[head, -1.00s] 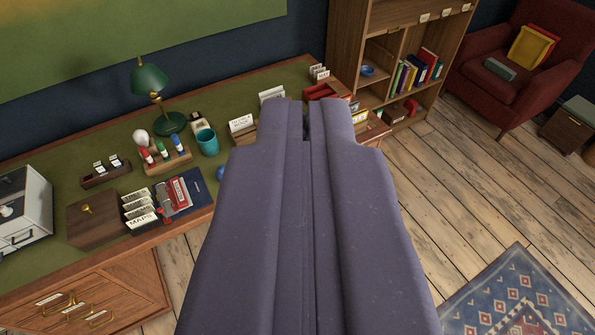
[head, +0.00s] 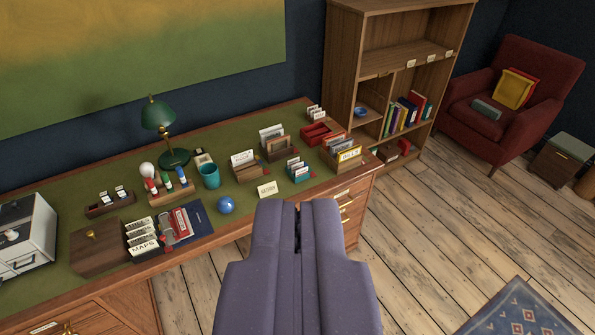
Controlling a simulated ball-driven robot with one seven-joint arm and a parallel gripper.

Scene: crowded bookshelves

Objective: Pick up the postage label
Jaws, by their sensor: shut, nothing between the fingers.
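Several small pale cards with dark lettering are on the green-topped desk, and the print is too small for me to tell for sure which is the postage label. One cream label (head: 267,188) is by itself near the desk's front edge. Others are on the wooden card holder (head: 247,172) and on the box with the yellow front card (head: 348,155). My gripper (head: 298,205) is shut and empty. In the picture it is just below and right of the lone cream label, with a gap between them.
A blue ball (head: 226,205), a teal cup (head: 209,175) and a box of blue cards (head: 299,172) are near the lone label. A green lamp (head: 157,115) and a red tray (head: 323,133) stand farther back. Open floor (head: 430,240) is to the right.

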